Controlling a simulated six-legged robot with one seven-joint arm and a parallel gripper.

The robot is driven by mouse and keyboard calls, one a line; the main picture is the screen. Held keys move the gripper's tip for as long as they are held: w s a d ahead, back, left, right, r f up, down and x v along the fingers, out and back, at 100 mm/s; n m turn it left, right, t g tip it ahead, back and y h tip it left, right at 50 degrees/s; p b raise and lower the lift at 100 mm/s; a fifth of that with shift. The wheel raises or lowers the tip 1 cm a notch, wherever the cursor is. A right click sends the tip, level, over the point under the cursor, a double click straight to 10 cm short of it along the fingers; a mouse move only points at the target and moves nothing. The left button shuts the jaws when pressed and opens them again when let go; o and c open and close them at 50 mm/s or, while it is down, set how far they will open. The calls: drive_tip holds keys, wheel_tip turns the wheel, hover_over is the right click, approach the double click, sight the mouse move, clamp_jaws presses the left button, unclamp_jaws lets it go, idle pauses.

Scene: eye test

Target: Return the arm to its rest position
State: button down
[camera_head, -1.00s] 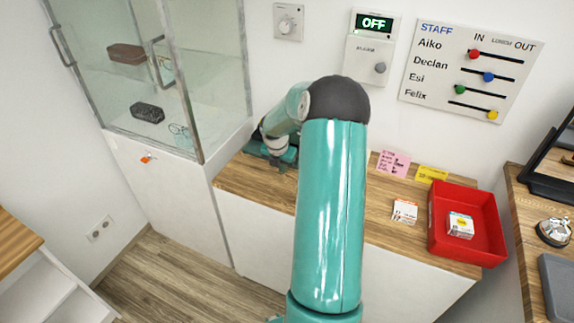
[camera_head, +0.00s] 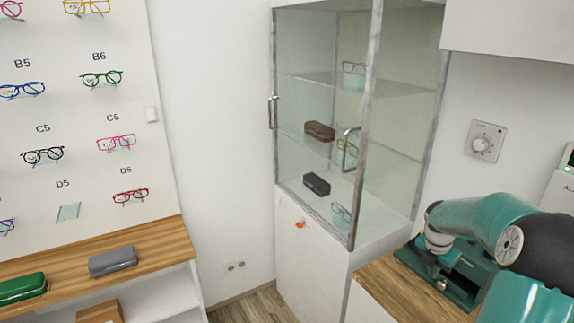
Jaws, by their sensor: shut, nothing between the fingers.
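My teal arm (camera_head: 470,215) with its dark joint cover shows at the right edge of the head view. It is bent, and its end points down over the wooden counter (camera_head: 385,295). My gripper (camera_head: 441,283) is low at the counter's left end, beside the glass cabinet. It is shut and empty. The fingertips are small and dark against a dark teal shape there, so I cannot tell whether they touch anything.
The glass cabinet (camera_head: 318,230) has handles, an orange-tagged key (camera_head: 299,224), a brown case (camera_head: 319,131) and a black case (camera_head: 316,184). A glasses wall (camera_head: 80,130) stands left, above a shelf with a grey case (camera_head: 113,261) and a green case (camera_head: 22,288). A dial (camera_head: 484,141) is on the wall.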

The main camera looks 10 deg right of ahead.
drive_tip(key=s+a+r+m+t, duration=0.1)
drive_tip(key=a+r+m, duration=0.2)
drive_tip(key=a+r, duration=0.35)
drive_tip(key=s+a+r+m, duration=0.1)
drive_tip(key=a+r+m, duration=0.2)
drive_tip(key=a, duration=0.6)
drive_tip(key=s+a+r+m+t, duration=0.1)
drive_tip(key=s+a+r+m, duration=0.1)
drive_tip(key=a+r+m, duration=0.45)
drive_tip(key=s+a+m+t+y, duration=0.2)
drive_tip(key=s+a+m, duration=0.6)
drive_tip(key=s+a, duration=0.6)
drive_tip(key=a+r, duration=0.1)
drive_tip(key=a, duration=0.3)
drive_tip(key=shift+s+m+t+y, duration=0.15)
drive_tip(key=shift+m+t+y, duration=0.15)
drive_tip(key=shift+m+t, duration=0.1)
